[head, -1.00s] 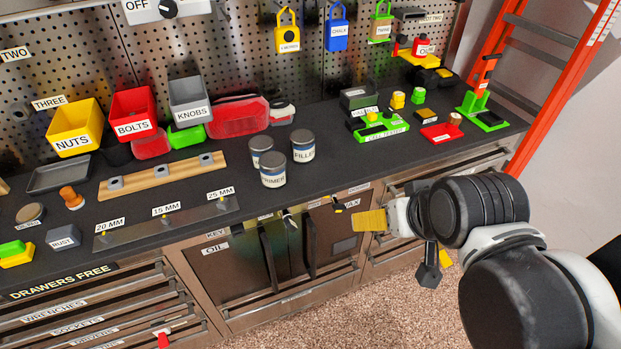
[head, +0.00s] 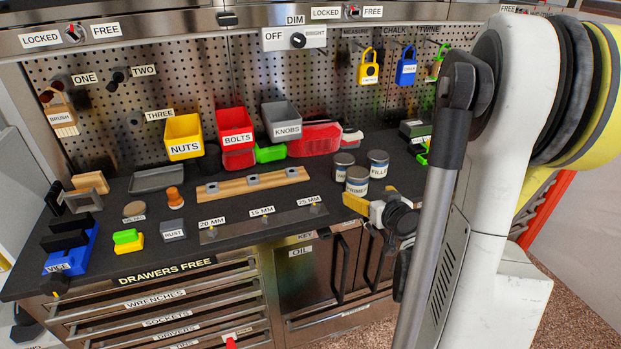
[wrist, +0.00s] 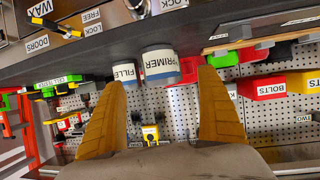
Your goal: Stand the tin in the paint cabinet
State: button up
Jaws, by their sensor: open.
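Three tins stand upright, grouped on the bench: a PRIMER tin (head: 357,182) in front, a FILLER tin (head: 378,163) behind right, and a third tin (head: 343,165) behind left whose label I cannot read. My gripper (head: 355,204) is beside the PRIMER tin at the bench front. In the wrist view my gripper (wrist: 157,85) is open and empty, yellow fingers wide apart. The PRIMER tin (wrist: 159,66) and FILLER tin (wrist: 125,95) appear beyond the fingers, between them. Below the bench is a cabinet (head: 309,272) with OIL and KEY labels and dark handles; its doors look shut, partly hidden by my arm.
A wooden rack (head: 253,184) and a steel strip with millimetre labels (head: 264,223) lie left of the tins. Yellow, red and grey bins (head: 235,126) stand behind. The red case (head: 315,138) is close behind the tins. My arm hides the bench's right side.

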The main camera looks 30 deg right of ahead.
aim_at(361, 188)
jog(key=x, duration=0.2)
jog(key=b+x, duration=0.1)
jog(key=x, duration=0.2)
jog(key=shift+s+d+f, duration=0.1)
jog(key=shift+d, duration=0.15)
jog(key=b+x, duration=0.2)
jog(key=x, duration=0.3)
jog(key=shift+w, duration=0.4)
jog(key=c, duration=1.5)
